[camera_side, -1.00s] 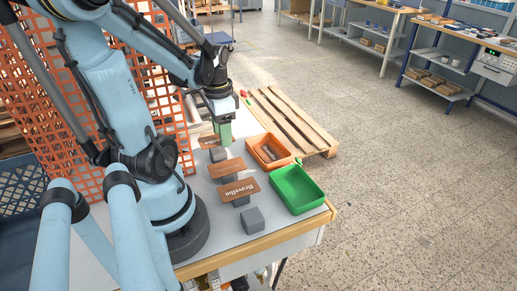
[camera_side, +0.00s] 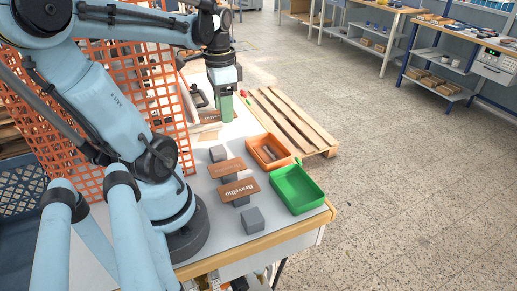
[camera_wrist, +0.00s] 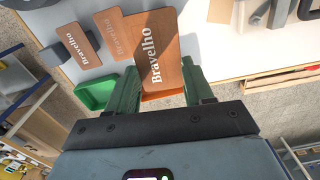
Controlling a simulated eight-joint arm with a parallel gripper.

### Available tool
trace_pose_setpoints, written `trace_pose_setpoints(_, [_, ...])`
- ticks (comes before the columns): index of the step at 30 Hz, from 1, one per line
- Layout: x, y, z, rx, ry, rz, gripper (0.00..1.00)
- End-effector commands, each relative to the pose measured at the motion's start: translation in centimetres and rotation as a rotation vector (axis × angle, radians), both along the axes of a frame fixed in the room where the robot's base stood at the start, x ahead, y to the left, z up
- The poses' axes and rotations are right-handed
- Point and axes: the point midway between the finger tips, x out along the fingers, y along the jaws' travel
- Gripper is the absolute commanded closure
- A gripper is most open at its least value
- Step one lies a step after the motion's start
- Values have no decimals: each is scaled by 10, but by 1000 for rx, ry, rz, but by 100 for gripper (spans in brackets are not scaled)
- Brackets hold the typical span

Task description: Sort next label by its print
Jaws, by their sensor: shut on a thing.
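My gripper (camera_wrist: 160,88) is shut on a brown label (camera_wrist: 156,50) with white "Bravelho" print, held up between its green fingers. In the side view my gripper (camera_side: 226,108) is over the far part of the table, with the held label (camera_side: 209,117) at its left. Two more brown labels rest on grey blocks: the front label (camera_side: 240,190) reads "Bravelho", and the one behind it (camera_side: 227,167) has print too small to read there. In the wrist view the middle label (camera_wrist: 112,34) has fainter print than the left one (camera_wrist: 78,44).
An orange tray (camera_side: 285,158) with dark pieces inside and an empty green tray (camera_side: 297,188) stand along the table's right edge. An orange mesh fence (camera_side: 178,125) stands behind my arm.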

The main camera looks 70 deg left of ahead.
Motion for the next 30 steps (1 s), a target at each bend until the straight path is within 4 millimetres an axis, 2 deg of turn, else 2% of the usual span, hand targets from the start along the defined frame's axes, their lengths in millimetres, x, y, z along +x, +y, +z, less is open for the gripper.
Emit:
trace_pose_setpoints(5, [29,-25,-4,0,0,-245,76])
trace_pose_setpoints(9, [55,-56,-8,-1,0,-506,76])
trace_pose_setpoints(15, [83,-107,-14,-1,0,-876,76])
trace_pose_setpoints(21, [100,-159,-20,-1,1,-1208,76])
trace_pose_setpoints(24, [103,-178,-22,-1,1,-1329,76])
trace_pose_setpoints(30, [105,-199,-25,-2,1,-1455,76])
